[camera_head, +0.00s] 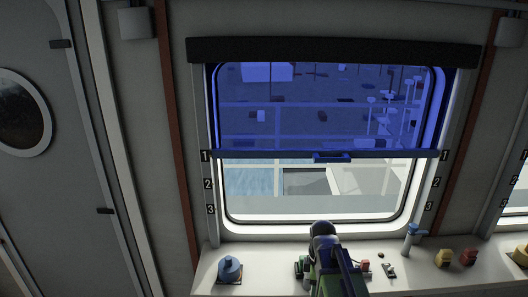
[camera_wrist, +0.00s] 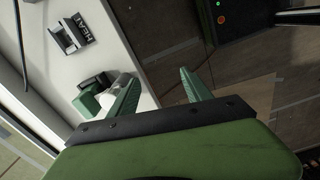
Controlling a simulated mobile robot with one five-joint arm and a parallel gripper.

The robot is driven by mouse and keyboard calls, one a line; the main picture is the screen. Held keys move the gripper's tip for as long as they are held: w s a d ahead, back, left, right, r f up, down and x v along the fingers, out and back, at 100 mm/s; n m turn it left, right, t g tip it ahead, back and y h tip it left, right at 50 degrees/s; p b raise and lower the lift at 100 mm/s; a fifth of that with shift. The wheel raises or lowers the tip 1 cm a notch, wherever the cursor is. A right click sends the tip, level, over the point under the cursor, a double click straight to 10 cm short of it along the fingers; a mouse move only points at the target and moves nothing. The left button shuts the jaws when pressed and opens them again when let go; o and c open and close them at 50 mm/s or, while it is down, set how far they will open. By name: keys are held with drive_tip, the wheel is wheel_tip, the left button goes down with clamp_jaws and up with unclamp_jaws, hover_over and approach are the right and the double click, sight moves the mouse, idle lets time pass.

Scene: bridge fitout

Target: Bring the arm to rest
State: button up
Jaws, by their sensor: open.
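My gripper (camera_wrist: 158,88) shows in the wrist view with its two green fingers spread apart and nothing between them. The fingers point over the edge of a pale counter, with dark floor beyond. A green and white object (camera_wrist: 90,102) lies on the counter beside the left finger; I cannot tell whether they touch. In the head view my arm (camera_head: 335,265) rises at the bottom centre in front of the counter, and its fingertips cannot be made out there.
A blue blind (camera_head: 320,110) covers the window's upper part, its bar near mark 1. The counter (camera_head: 275,257) carries a blue knobbed object (camera_head: 230,268), a blue upright piece (camera_head: 412,240), and yellow (camera_head: 443,257) and red (camera_head: 468,257) pieces. A holder marked HEAT (camera_wrist: 70,38) stands at upper left.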

drive_tip(key=s+m, duration=0.1)
drive_tip(key=m, duration=0.4)
drive_tip(key=s+f+m, duration=0.1)
drive_tip(key=s+m, duration=0.1)
drive_tip(key=m, duration=0.3)
drive_tip(key=s+m, duration=0.1)
drive_tip(key=m, duration=0.5)
drive_tip(key=shift+s+f, duration=0.3)
